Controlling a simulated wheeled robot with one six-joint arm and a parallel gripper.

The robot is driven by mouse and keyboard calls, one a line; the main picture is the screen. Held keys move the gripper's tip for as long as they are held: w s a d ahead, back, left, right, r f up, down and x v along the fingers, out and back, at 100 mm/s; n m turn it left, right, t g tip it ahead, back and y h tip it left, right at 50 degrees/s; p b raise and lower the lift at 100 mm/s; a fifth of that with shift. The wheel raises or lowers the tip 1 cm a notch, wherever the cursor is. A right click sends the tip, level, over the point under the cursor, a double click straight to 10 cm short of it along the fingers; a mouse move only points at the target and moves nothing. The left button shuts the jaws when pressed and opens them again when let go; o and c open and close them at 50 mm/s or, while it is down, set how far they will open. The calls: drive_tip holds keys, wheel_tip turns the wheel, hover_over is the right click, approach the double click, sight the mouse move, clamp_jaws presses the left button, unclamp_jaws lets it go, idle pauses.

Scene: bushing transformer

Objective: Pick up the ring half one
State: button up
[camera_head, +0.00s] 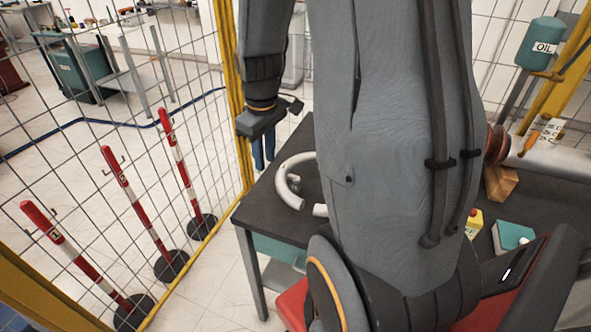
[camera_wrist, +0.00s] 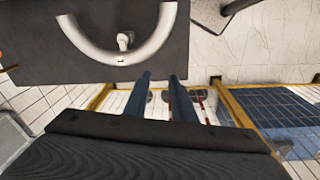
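A pale grey-white half ring (camera_head: 282,183) lies on the dark table (camera_head: 262,212), near its left edge and partly hidden behind my arm. My gripper (camera_head: 264,153) points down beside the table's left edge, apart from the ring. In the wrist view, the two blue fingers of my gripper (camera_wrist: 160,80) are apart with nothing between them. I cannot tell which half is ring half one.
A small light fitting (camera_wrist: 124,40) stands inside the curve. A wire-mesh fence with a yellow post (camera_head: 232,90) is close left of my gripper. Red-and-white posts (camera_head: 182,165) stand beyond it. A yellow-and-red button box (camera_head: 474,222) and teal box (camera_head: 511,235) sit at right.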

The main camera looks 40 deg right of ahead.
sight(294, 176)
drive_tip(key=d+f, duration=0.1)
drive_tip(key=d, duration=0.2)
drive_tip(key=d+f+n, duration=0.1)
drive_tip(key=d, duration=0.2)
drive_tip(key=w+d+f+n+g, duration=0.1)
drive_tip(key=d+f, duration=0.1)
drive_tip(key=d, duration=0.1)
drive_tip(key=shift+w+d, duration=0.1)
drive_tip(key=shift+d, duration=0.15)
drive_tip(key=shift+d+f, duration=0.15)
drive_tip(key=shift+d, duration=0.05)
drive_tip(key=shift+n, duration=0.3)
wheel_tip(294, 176, down, 8)
drive_tip(key=b, duration=0.7)
drive_tip(key=shift+d+r, duration=0.15)
drive_tip(key=shift+r, duration=0.05)
clamp_jaws()
